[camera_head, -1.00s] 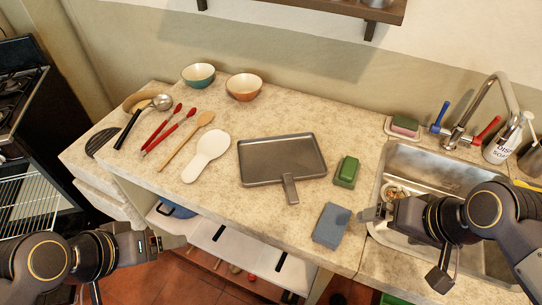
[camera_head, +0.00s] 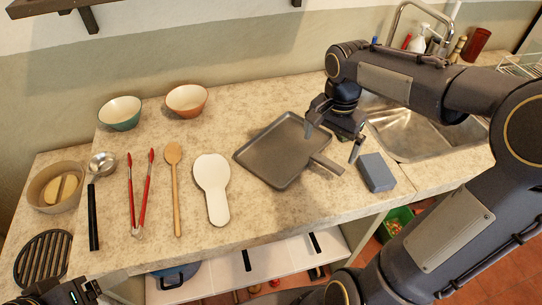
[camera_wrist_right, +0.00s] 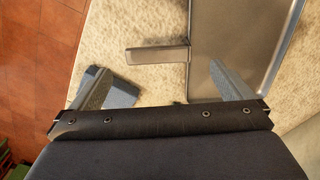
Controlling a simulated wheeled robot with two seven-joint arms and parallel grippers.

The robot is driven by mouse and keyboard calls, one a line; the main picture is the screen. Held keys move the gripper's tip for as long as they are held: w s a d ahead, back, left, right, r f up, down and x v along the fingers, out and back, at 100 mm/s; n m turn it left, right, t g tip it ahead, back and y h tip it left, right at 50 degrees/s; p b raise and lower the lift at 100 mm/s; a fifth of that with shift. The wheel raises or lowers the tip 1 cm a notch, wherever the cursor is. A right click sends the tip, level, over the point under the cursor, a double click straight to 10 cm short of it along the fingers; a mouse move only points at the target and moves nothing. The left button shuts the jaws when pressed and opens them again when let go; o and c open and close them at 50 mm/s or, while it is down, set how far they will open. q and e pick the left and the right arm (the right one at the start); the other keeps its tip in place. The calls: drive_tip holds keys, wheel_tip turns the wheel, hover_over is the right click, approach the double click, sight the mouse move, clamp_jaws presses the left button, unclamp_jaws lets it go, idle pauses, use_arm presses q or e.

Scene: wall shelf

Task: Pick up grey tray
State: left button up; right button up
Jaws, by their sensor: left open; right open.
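The grey tray (camera_head: 270,155), a flat pan with a short handle, lies on the counter with the handle (camera_head: 328,164) pointing toward the front right. My right gripper (camera_head: 332,142) is open above the counter at the tray's right edge, close to the handle. In the right wrist view the tray (camera_wrist_right: 235,35) and its handle (camera_wrist_right: 157,53) lie ahead of the spread fingers (camera_wrist_right: 160,86). The handle is not between the fingertips, and I see no contact. My left gripper (camera_head: 82,292) is open at the bottom left edge, partly cut off, far from the tray.
A blue-grey block (camera_head: 376,172) lies right of the handle. A white spoon rest (camera_head: 212,188), wooden spoon (camera_head: 174,190), red tongs (camera_head: 140,190) and ladle (camera_head: 95,200) lie to the left. Two bowls (camera_head: 186,101) stand behind. The sink (camera_head: 410,133) is at right.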

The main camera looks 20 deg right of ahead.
sight(327, 161)
drive_tip(key=shift+a+f, duration=0.1)
drive_tip(key=shift+f, duration=0.5)
drive_tip(key=f, duration=0.7)
drive_tip(key=shift+d, duration=0.4)
drive_tip(key=shift+c, duration=0.3)
drive_tip(key=c, duration=1)
drive_tip(key=shift+w, duration=0.1)
drive_tip(key=shift+c, duration=0.7)
drive_tip(key=shift+r, duration=0.1)
drive_tip(key=shift+r, duration=0.1)
